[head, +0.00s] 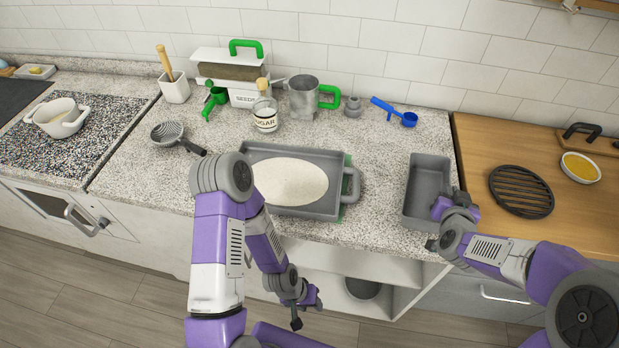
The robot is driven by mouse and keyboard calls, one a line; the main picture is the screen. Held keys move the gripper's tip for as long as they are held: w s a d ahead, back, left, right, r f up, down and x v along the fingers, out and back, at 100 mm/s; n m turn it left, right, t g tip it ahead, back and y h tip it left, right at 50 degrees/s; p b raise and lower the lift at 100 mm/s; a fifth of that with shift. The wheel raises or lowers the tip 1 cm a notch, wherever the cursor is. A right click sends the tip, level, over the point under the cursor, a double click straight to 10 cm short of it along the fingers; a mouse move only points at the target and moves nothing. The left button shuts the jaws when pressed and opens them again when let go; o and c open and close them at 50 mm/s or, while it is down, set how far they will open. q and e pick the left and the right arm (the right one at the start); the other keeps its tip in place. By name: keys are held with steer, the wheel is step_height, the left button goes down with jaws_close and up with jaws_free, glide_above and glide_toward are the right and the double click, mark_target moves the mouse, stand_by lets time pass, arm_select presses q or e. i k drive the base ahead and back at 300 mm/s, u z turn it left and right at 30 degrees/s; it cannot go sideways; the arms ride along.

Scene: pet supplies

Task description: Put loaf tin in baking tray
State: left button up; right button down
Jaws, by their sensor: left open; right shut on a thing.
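The grey loaf tin (415,213) sits on the speckled counter near its right end, upright and seemingly empty. My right gripper (438,214) is shut on its right wall near the front corner; the fingertips are partly hidden by the wrist. The grey baking tray (335,207) lies left of the tin, with a gap between them. A flat, pale oval slab (290,182) lies in the tray, and my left arm covers its left front corner. My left gripper (297,318) hangs open and empty in front of the counter, below its edge.
A sugar jar (265,118), a metal jug (303,98) and a blue scoop (396,112) stand or lie behind the tray. A strainer (172,136) lies at left. A black trivet (521,190) lies on the wooden top at right. Bare counter separates tray and tin.

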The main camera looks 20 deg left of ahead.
mark_target(296, 182)
steer(key=z, duration=0.65)
steer(key=k, duration=1.25)
steer(key=u, duration=0.9)
steer(key=i, duration=1)
